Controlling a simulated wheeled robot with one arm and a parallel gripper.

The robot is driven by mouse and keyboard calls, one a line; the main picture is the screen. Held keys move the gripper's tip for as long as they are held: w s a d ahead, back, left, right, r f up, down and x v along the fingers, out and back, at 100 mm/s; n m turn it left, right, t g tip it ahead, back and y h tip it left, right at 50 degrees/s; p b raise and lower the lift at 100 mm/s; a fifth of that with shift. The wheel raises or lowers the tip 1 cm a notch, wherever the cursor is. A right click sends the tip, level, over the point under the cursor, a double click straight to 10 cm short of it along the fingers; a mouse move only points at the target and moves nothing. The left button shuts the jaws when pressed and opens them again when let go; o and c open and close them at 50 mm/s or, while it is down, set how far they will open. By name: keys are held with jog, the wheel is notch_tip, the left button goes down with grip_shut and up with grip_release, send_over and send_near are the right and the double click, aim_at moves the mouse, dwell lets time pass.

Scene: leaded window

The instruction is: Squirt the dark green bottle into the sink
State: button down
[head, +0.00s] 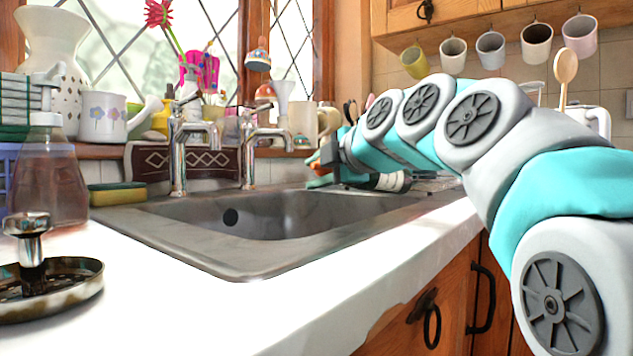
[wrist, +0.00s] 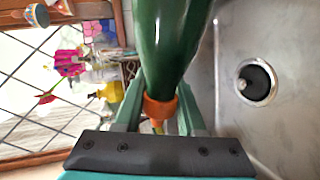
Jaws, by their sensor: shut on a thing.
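A dark green bottle (wrist: 175,40) with an orange neck piece (wrist: 160,108) fills the top middle of the wrist view. My gripper (wrist: 160,100) is shut on it, with the green fingers on either side of the neck. The bottle's far end is cut off by the top edge. The grey sink (head: 275,258) is in the middle of the head view; its basin (wrist: 290,50) and round drain (wrist: 257,83) show at the right of the wrist view. In the head view my gripper (head: 322,165) is small, at the sink's far right side, and the bottle is hard to make out there.
Two chrome taps (head: 180,160) stand behind the sink, below a crowded windowsill (head: 100,152). A soap bottle (head: 48,185), a sponge (head: 117,194) and a metal strainer (head: 45,285) are at the left. Mugs (head: 491,50) hang at upper right. The white front counter (head: 250,310) is clear.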

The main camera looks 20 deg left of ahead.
jog(key=n, duration=0.2)
jog(key=f+n+t+b, duration=0.1)
jog(key=n+t+b, duration=0.1)
jog(key=n, duration=0.1)
jog(key=shift+f+n, duration=0.25)
jog(key=shift+n, duration=0.05)
dwell(0.5)
dwell(1.6)
